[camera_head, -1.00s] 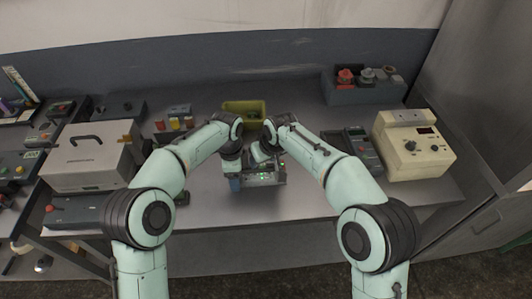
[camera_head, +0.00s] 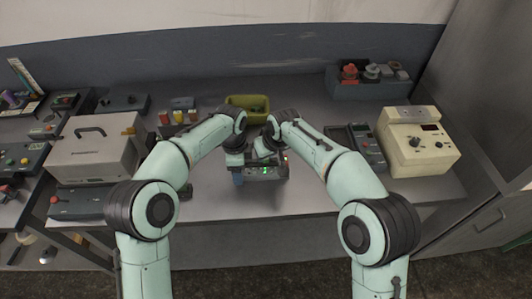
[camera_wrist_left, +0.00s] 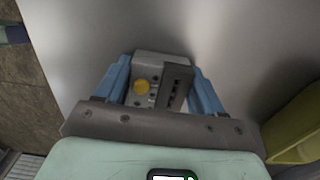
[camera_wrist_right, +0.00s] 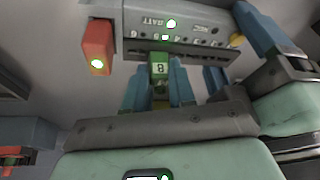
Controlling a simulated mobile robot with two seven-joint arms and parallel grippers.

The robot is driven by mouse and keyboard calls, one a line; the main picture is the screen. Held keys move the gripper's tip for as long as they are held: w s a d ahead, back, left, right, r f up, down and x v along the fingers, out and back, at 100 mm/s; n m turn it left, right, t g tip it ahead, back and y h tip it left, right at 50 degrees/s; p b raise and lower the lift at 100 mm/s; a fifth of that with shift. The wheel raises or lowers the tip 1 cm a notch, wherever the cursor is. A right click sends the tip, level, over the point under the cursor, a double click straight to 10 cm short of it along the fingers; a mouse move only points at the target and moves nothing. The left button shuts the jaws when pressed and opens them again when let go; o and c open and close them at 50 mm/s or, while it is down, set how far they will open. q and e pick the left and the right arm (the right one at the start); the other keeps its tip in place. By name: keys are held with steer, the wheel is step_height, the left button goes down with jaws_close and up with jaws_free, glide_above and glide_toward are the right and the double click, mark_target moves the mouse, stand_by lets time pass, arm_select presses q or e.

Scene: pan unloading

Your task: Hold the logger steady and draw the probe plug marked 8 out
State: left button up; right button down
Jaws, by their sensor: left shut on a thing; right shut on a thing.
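The logger (camera_head: 268,174) is a dark grey box with small green lights, near the front middle of the bench. My left gripper (camera_head: 237,178) is shut on one end of it; the left wrist view shows the logger's end (camera_wrist_left: 160,85) between the blue fingers. The right wrist view shows the logger's lettered panel (camera_wrist_right: 185,22). There the green plug marked 8 (camera_wrist_right: 158,70) sits between the fingers of my right gripper (camera_wrist_right: 157,90), which is shut on it. The plug's far end meets the logger's edge; how deep it sits is hidden.
A red block with a lit spot (camera_wrist_right: 97,45) is beside the logger's panel. A yellow-green bin (camera_head: 247,103) stands behind my grippers. A cream instrument (camera_head: 420,142) is at right, a grey-white case (camera_head: 95,155) at left.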

steer(key=shift+w+r, duration=0.1)
steer(key=shift+r, duration=0.6)
stand_by(0.3)
steer(key=shift+w+r, duration=0.1)
steer(key=shift+r, duration=1.15)
arm_select(q)
steer(key=o, duration=1.4)
steer(key=shift+c, duration=0.2)
steer(key=shift+r, duration=0.15)
step_height(320, 180, up, 8)
steer(key=shift+d+f, duration=0.1)
steer(key=shift+s, duration=0.1)
arm_select(e)
steer(key=shift+a+f, duration=0.1)
